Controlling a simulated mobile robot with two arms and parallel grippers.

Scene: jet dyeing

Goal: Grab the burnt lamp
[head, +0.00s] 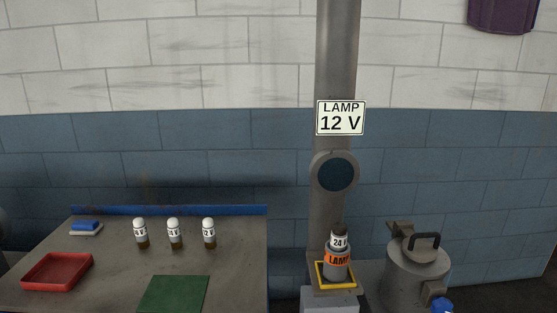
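A lamp with a dark top and a white band reading 24 V (339,240) stands upright in a grey holder (337,270) with an orange LAMP label. The holder sits inside a yellow square outline (320,275) on a small grey stand at the foot of the metal column. Three lamps with white tops and dark bases stand upright on the table: a left one (140,232), a middle one (174,233) and a right one (208,232). Their labels are small and only partly readable. Neither of my grippers shows in the head view.
The grey table (235,270) also bears a red tray (58,270), a green mat (174,294) and a blue-and-white block (86,228). A sign reading LAMP 12 V (340,118) hangs on the column (338,60) above a round dark glass (336,174). A grey metal vessel (416,275) stands right.

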